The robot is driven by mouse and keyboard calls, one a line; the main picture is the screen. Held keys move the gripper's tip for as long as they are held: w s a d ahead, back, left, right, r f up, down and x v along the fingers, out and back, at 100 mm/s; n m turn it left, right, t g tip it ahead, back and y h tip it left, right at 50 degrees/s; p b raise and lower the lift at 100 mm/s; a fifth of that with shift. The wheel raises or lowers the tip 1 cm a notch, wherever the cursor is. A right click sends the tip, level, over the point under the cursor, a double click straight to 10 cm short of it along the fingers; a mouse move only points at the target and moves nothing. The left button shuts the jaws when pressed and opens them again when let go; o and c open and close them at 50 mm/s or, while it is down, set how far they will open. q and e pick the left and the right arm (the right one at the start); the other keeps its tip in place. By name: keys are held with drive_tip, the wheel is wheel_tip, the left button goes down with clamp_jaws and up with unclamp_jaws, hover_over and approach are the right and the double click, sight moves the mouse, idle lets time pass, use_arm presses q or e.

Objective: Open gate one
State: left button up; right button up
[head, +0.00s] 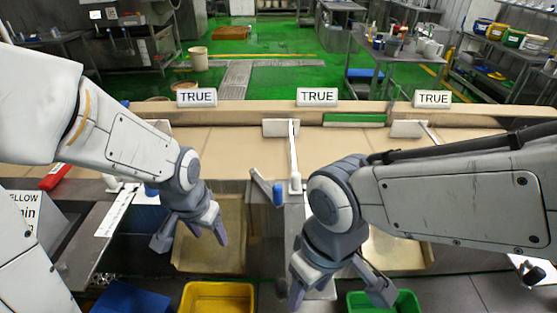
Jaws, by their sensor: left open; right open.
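A conveyor belt (245,146) runs across the view, with several white "TRUE" signs (317,96) along its far edge. A white gate bar (293,155) lies straight across the belt in the middle. Another white gate bar (430,132) shows at the right, partly hidden by my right arm. A blue-handled lever (277,193) stands at the near edge beside the middle bar. No gate carries a readable number. My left gripper (191,243) is open and empty over a tan bin. My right gripper (340,293) is open and empty, lower and right of the lever.
A yellow bin (218,299), a green bin (405,302) and a blue bin (132,298) stand at the front. A red object (55,177) lies at the left near a sign (27,212) reading partly "YELLOW min".

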use_arm(q)
drive_tip(key=w+r+m, duration=0.2)
drive_tip(key=w+m, duration=0.2)
wheel_tip(320, 180, up, 2)
drive_tip(key=m+t+y+p, duration=0.1)
drive_tip(key=m+t+y, duration=0.15)
drive_tip(key=m, duration=1.95)
hover_over(280, 189)
drive_tip(key=s+d, duration=0.1)
drive_tip(key=s, duration=0.1)
drive_tip(key=shift+g, duration=0.35)
drive_tip(key=p+x, duration=0.1)
drive_tip(key=x, duration=0.8)
drive_tip(key=shift+s+d+f+p, duration=0.1)
drive_tip(key=shift+f+p, duration=0.1)
drive_tip(key=shift+p, duration=0.1)
use_arm(e)
wheel_tip(280, 189, up, 4)
drive_tip(key=shift+f, duration=0.1)
use_arm(q)
clamp_jaws()
